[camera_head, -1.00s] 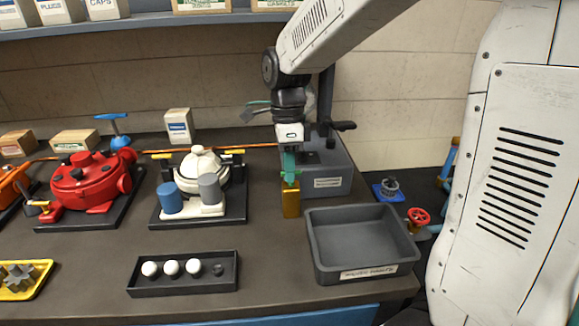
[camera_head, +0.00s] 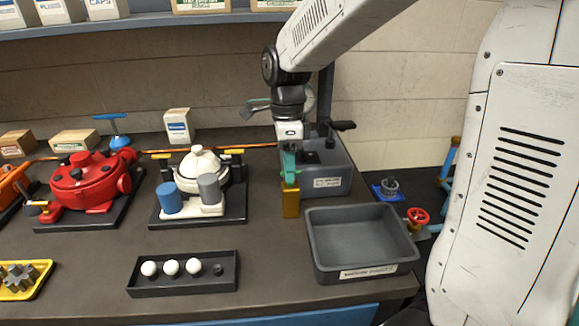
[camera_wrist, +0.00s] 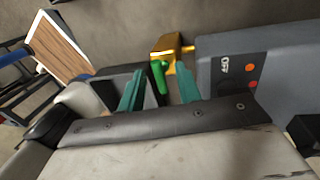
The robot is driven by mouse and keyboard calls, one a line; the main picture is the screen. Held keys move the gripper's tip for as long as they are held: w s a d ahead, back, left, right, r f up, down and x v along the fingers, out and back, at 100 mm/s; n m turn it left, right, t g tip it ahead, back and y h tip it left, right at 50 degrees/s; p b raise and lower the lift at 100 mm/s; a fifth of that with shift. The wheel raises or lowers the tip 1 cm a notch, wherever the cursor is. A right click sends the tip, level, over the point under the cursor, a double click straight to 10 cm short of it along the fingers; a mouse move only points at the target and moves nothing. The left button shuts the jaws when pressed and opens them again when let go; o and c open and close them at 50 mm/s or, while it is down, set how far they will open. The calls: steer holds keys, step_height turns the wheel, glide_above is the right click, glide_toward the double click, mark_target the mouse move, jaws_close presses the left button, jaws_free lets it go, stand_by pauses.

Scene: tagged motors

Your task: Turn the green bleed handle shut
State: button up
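My gripper (camera_wrist: 158,88) has two teal fingers standing apart, one on each side of the handle in the picture. I cannot tell whether either finger touches it. In the head view, my gripper (camera_head: 289,178) points down at the brass body (camera_head: 291,204), in front of the grey housing (camera_head: 333,182). The handle is hard to tell from the teal fingers there.
An empty grey bin (camera_head: 361,272) stands just right of the brass body. A white motor (camera_head: 203,172) and a red motor (camera_head: 85,182) stand to the left. A black tray (camera_head: 183,288) holds white balls. A black crank (camera_head: 342,125) sticks out behind my gripper.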

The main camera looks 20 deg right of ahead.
step_height(320, 180, up, 7)
steer(key=w, duration=0.1)
steer(key=shift+w+d, duration=0.15)
steer(key=shift+d, duration=0.1)
stand_by(0.4)
steer(key=s+d+f+n+t, duration=0.1)
steer(key=s+d+n+t, duration=0.2)
steer(key=s+n, duration=1.8)
steer(key=shift+s+f+n+h, duration=0.15)
steer(key=shift+s+n+h, duration=0.25)
steer(key=shift+s, duration=0.85)
steer(key=shift+c, duration=0.2)
